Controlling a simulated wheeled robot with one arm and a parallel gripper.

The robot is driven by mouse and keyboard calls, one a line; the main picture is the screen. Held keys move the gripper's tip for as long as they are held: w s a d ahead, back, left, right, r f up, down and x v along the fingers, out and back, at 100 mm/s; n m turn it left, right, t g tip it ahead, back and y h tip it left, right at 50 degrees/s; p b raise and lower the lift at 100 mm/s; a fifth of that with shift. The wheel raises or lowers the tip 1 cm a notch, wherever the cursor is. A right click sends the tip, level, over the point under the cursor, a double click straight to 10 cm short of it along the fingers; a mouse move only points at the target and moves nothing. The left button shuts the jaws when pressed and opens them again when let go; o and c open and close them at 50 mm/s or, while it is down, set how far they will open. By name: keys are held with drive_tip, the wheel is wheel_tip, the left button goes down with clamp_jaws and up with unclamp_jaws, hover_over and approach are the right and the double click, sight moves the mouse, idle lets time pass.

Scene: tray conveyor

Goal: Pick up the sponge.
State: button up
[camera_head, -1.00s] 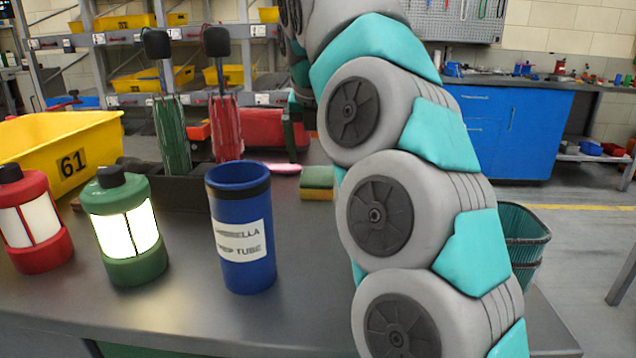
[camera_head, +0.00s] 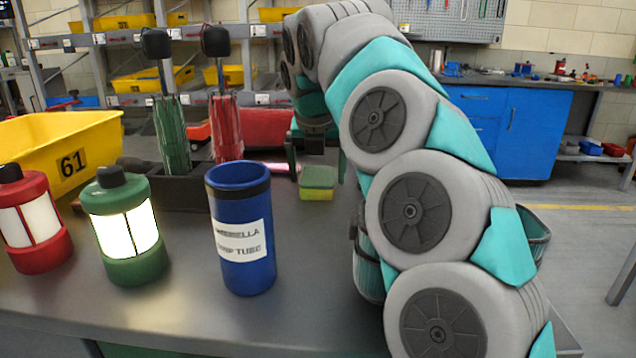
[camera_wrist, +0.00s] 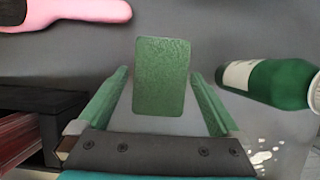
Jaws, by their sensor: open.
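The sponge (camera_head: 317,190) lies on the grey table in the head view, with a green top and a yellow lower part. In the wrist view, the green face of the sponge (camera_wrist: 160,76) sits upright in the picture, centred between the fingers with gaps on both sides. My gripper (camera_head: 317,168) is open, with its green fingers on either side of the sponge in the head view. In the wrist view, my gripper (camera_wrist: 158,80) shows empty, and the sponge extends beyond its fingertips. I cannot tell the exact height of the fingertips above the table.
A pink object (camera_wrist: 70,12) and a green bottle (camera_wrist: 268,82) lie near the sponge. A dark holder (camera_head: 185,195) with green and red umbrellas stands left.

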sight(319, 172)
drive_tip(key=shift+f, duration=0.15)
idle(0.3)
drive_tip(key=c, duration=1.2)
drive_tip(key=shift+o, duration=0.2)
drive_tip(key=shift+r, duration=2.05)
drive_tip(key=s+d, duration=0.1)
drive_tip(key=s, duration=0.4)
drive_tip(key=s+d+r+b, duration=0.1)
drive_tip(key=s, duration=0.4)
drive_tip(key=s+d, duration=0.1)
drive_tip(key=s, duration=0.4)
drive_tip(key=shift+s+d+r, duration=0.2)
drive_tip(key=shift+s+d, duration=0.1)
drive_tip(key=shift+d, duration=0.05)
